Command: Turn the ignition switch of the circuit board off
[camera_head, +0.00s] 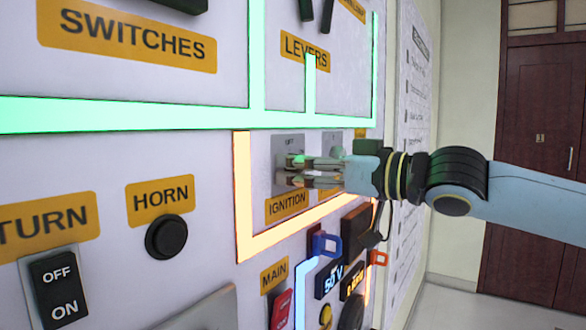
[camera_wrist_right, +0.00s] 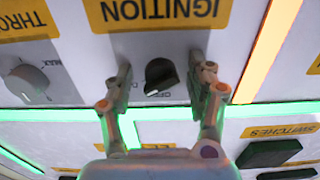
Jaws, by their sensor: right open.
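The ignition switch (camera_wrist_right: 161,75) is a small black rotary knob on a grey plate under the yellow IGNITION label (camera_wrist_right: 158,12) in the right wrist view, which sees the board upside down. In the head view its plate (camera_head: 284,150) shows, while the knob is hidden by my gripper. My right gripper (camera_head: 288,170) is open at the plate; in the wrist view its fingers (camera_wrist_right: 163,80) stand on both sides of the knob, with gaps to it. I cannot tell the knob's setting. My left gripper is not in view.
The board carries a horn button (camera_head: 166,237), a turn rocker switch (camera_head: 60,288), a red main switch (camera_head: 281,309) and a blue clip (camera_head: 325,245). A grey throttle knob (camera_wrist_right: 28,83) sits beside the ignition. Glowing green and orange strips frame the panels.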

